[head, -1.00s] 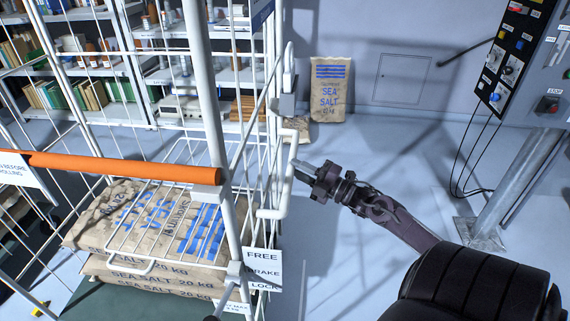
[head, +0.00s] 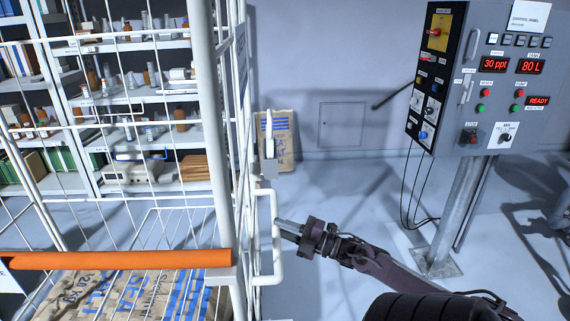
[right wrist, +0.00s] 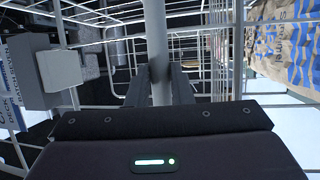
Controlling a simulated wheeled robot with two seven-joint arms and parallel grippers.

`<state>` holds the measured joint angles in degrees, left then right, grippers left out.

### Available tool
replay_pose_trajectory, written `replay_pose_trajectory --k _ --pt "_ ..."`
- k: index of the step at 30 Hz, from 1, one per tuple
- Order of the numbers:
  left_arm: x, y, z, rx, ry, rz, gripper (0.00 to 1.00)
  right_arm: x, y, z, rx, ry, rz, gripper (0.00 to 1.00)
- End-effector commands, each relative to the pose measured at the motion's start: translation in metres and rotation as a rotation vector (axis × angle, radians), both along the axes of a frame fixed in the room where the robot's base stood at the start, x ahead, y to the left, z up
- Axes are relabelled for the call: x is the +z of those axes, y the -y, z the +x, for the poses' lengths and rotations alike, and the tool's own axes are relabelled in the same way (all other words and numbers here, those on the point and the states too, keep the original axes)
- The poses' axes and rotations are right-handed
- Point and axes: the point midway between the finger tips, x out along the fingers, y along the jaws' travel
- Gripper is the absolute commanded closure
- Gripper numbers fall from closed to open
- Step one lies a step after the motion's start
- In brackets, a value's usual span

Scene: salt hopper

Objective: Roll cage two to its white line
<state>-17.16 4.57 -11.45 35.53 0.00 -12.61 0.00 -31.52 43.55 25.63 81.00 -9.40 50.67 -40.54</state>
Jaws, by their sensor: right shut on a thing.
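The white wire roll cage (head: 214,130) fills the left of the head view, with an orange bar (head: 120,260) across its near side. Salt sacks (head: 125,295) lie inside it, and one shows sideways in the right wrist view (right wrist: 285,45). My right gripper (head: 284,227) is shut on the white side handle (head: 276,262) at the cage's right side. In the right wrist view its two fingers (right wrist: 160,90) sit on either side of the handle bar (right wrist: 157,50). The cage's wheels and any white floor line are out of view. My left gripper is not in view.
A control panel (head: 480,75) on a metal post (head: 455,215) stands at the right, with cables hanging down. Another salt sack (head: 284,150) leans on the back wall, partly behind the cage. Shelves (head: 140,90) stand behind the cage. Floor between cage and post looks clear.

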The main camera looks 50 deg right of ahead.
Motion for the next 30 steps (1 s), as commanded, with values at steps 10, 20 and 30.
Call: replay_pose_trajectory --k 10,20,30 --pt "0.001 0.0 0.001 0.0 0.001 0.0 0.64 0.011 0.0 0.004 0.003 0.022 -0.009 0.59" --pt "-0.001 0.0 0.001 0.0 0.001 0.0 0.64 0.003 0.002 -0.004 0.002 0.012 -0.004 0.59" --pt "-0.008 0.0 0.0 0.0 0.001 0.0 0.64 -0.006 0.018 -0.055 0.004 0.014 -0.005 0.59"
